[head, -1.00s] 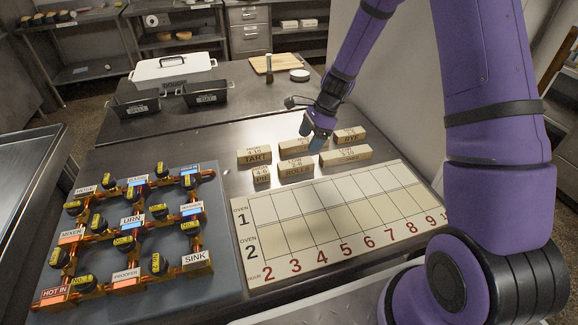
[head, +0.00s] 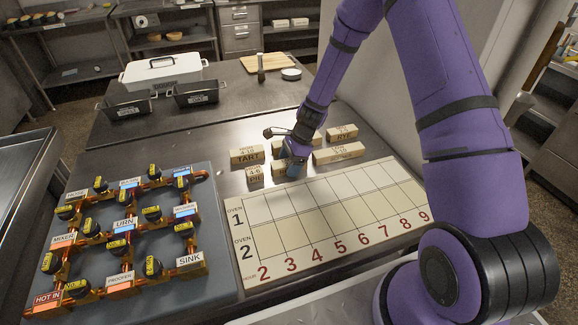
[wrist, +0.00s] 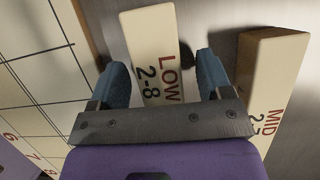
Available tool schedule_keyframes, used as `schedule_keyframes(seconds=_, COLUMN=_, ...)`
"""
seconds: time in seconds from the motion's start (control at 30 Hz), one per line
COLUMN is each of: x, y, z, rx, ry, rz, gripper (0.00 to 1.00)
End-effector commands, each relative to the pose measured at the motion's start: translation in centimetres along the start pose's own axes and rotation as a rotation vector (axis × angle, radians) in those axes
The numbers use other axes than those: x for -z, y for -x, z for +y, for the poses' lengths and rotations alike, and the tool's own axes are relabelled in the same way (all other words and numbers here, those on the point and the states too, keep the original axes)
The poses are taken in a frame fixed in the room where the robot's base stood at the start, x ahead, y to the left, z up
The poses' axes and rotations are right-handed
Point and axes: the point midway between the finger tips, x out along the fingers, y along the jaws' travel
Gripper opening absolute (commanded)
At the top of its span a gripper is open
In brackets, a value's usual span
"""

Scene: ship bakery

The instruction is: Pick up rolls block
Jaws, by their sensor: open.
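The rolls block (wrist: 150,45) is a cream wooden block. In the wrist view its top reads LOW 2-8, and it lies between the two blue fingers of my gripper (wrist: 160,72). The fingers are open, one on each side, with visible gaps between them and the block. In the head view my gripper (head: 295,162) is down at the front row of blocks and hides most of the rolls block (head: 279,172).
The MID block (wrist: 270,75) is close beside my right finger in the wrist view. The tart block (head: 245,156) and rye block (head: 342,132) stand nearby. The oven schedule board (head: 300,232) lies in front; the pipe panel (head: 215,225) is left.

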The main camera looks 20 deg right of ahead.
Motion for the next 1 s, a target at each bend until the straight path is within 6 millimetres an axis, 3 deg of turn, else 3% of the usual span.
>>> schedule_keyframes(seconds=0.23, x=0.0, y=-0.1, z=0.0, rx=0.000, ry=0.000, rz=0.000, gripper=0.72)
schedule_keyframes(seconds=0.4, x=0.0, y=-0.1, z=0.0, rx=0.000, ry=0.000, rz=0.000, gripper=0.33)
schedule_keyframes(seconds=0.5, x=0.0, y=-0.1, z=0.0, rx=0.000, ry=0.000, rz=0.000, gripper=0.17)
schedule_keyframes(seconds=1.0, x=-0.5, y=1.0, z=0.0, rx=0.000, ry=0.001, rz=0.000, gripper=0.17)
